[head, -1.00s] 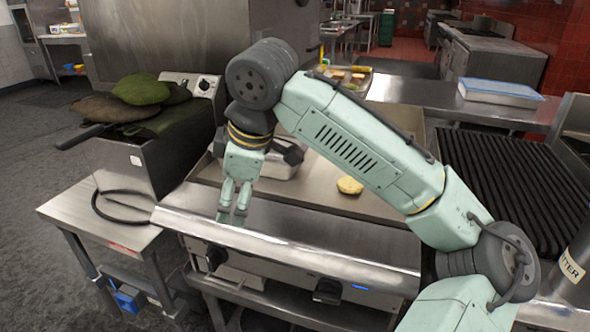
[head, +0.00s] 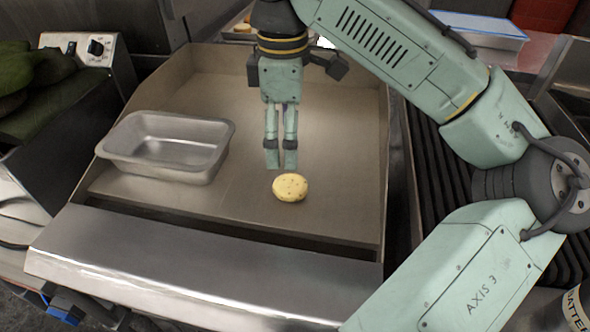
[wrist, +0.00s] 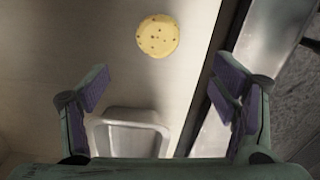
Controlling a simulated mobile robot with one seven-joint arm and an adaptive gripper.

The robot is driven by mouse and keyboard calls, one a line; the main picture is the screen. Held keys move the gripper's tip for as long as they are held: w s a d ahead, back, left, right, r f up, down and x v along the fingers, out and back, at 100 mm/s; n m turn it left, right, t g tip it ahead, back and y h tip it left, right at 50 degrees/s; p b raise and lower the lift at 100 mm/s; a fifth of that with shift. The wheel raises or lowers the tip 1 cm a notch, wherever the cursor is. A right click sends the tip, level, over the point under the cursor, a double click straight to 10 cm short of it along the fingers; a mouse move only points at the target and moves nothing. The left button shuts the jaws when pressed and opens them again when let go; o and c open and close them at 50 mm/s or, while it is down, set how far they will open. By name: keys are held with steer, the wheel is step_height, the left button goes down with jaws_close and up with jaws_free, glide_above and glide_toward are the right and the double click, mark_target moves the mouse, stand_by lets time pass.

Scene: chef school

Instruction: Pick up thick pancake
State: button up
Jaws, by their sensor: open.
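The thick pancake (head: 290,187) is a round, pale yellow disc with small brown specks. It lies flat on the griddle (head: 335,130), near its front edge. In the wrist view the pancake (wrist: 157,36) is above the middle, beyond the fingertips. My gripper (head: 281,160) points down over the griddle, just behind the pancake in the head view, apart from it. In the wrist view my gripper (wrist: 158,92) has its two fingers spread wide, with nothing between them touching the pads. The pancake is fully visible in both views.
An empty metal pan (head: 165,147) stands on the griddle to the left; it also shows in the wrist view (wrist: 128,132). A raised wall borders the griddle. A ribbed grill (head: 435,170) lies to the right. A fryer (head: 85,110) stands at the left.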

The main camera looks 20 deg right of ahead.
glide_above(287, 183)
steer(key=f, duration=0.5)
steer(key=shift+s+a+f, duration=0.1)
steer(key=shift+s, duration=0.1)
steer(key=shift+w+f+p, duration=0.2)
steer(key=shift+f+p, duration=0.5)
steer(key=shift+f, duration=2)
steer(key=shift+c, duration=0.5)
steer(key=c, duration=1.2)
steer(key=shift+r, duration=0.1)
